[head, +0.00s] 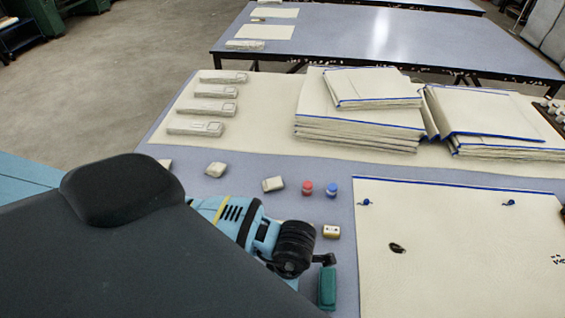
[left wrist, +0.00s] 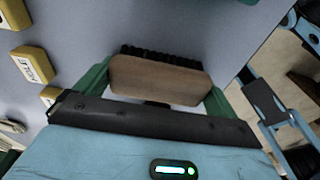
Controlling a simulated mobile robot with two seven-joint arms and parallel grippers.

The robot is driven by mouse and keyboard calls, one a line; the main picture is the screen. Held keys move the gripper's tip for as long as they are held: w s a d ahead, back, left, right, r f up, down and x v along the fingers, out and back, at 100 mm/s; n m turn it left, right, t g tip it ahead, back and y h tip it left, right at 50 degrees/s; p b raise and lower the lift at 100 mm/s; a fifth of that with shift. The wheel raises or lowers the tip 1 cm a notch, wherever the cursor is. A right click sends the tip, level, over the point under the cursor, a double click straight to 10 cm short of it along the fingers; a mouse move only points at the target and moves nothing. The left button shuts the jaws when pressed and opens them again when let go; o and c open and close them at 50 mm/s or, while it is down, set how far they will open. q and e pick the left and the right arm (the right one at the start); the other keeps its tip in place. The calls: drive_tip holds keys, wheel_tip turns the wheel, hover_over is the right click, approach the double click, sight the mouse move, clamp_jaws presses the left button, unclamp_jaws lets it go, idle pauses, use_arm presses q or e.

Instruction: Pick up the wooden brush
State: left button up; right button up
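The wooden brush (left wrist: 158,80) shows in the left wrist view, with a pale wooden block and dark bristles along its far side. My left gripper (left wrist: 160,82) has its two green fingers at the brush's two ends, close against them. Whether they press on it, and whether the brush rests on the table, I cannot tell. In the head view one green finger of my left gripper (head: 327,285) shows above the near part of the table, left of a large cream cloth (head: 455,260). The brush is hidden there behind my arm. My right gripper is not in view.
Small blocks (head: 273,184), a red-capped jar (head: 307,188) and a blue-capped jar (head: 331,188) stand beyond my left gripper. A yellowish block (head: 331,231) is close to it. Stacked cloths (head: 360,110) lie farther back. Yellow-edged blocks (left wrist: 34,65) show in the left wrist view.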

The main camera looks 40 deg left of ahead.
use_arm(q)
drive_tip(key=shift+c, duration=0.8)
drive_tip(key=shift+r, duration=0.1)
drive_tip(key=shift+w+r, duration=0.1)
drive_tip(key=shift+r, duration=0.35)
drive_tip(key=r, duration=0.1)
drive_tip(key=s+r, duration=0.1)
drive_tip(key=shift+d+r, duration=0.3)
drive_tip(key=shift+d, duration=0.1)
drive_tip(key=s+d+r, duration=0.1)
drive_tip(key=s+d, duration=0.8)
drive_tip(key=s, duration=0.3)
drive_tip(key=shift+r, duration=0.2)
